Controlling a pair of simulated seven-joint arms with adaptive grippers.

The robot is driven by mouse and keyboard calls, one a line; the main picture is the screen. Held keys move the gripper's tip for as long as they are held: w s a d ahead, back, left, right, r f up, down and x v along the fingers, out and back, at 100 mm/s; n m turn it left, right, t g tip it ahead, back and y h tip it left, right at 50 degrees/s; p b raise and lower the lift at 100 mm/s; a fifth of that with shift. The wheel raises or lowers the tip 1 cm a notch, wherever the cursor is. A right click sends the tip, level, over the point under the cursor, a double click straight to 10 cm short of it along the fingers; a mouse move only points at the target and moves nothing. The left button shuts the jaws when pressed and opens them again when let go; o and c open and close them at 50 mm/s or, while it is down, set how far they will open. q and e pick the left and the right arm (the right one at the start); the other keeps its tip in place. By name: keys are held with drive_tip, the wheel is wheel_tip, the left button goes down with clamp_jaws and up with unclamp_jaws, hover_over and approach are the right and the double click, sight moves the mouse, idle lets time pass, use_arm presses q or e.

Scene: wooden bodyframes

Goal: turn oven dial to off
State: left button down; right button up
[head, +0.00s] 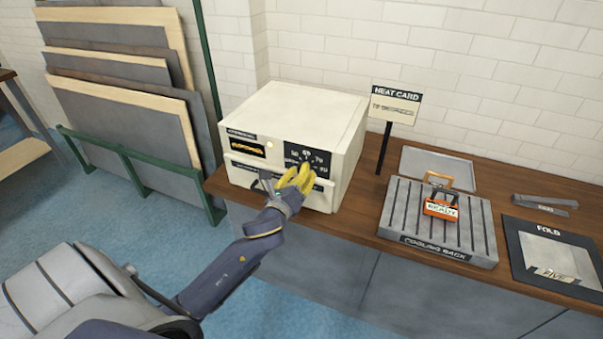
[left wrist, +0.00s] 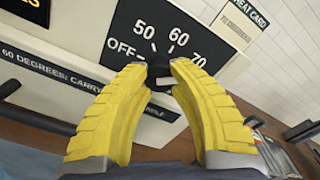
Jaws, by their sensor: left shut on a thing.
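The white oven (head: 310,112) stands on the wooden counter. Its black dial panel (head: 319,157) is on the front right; in the left wrist view the panel (left wrist: 203,35) shows OFF, 50, 60 and 70 around the dial. The dark dial (left wrist: 159,75) shows between my yellow fingertips. My left gripper (head: 295,176) is at the oven front, its fingers (left wrist: 159,68) closed on the dial from both sides. The fingers hide much of the dial, and I cannot tell which mark it points at. My right gripper is not in view.
A heat card sign (head: 396,103) stands right of the oven. The oven's front handle bar (left wrist: 35,120) runs just below the panel.

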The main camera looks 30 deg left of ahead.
use_arm(q)
drive_tip(key=shift+n, duration=14.4)
drive_tip(key=shift+r, duration=0.1)
drive_tip(key=c, duration=1)
unclamp_jaws()
drive_tip(key=shift+s, duration=0.15)
drive_tip(key=s+d, duration=0.1)
drive_tip(key=s, duration=1)
drive_tip(key=shift+s+d, duration=0.3)
drive_tip(key=shift+d, duration=0.1)
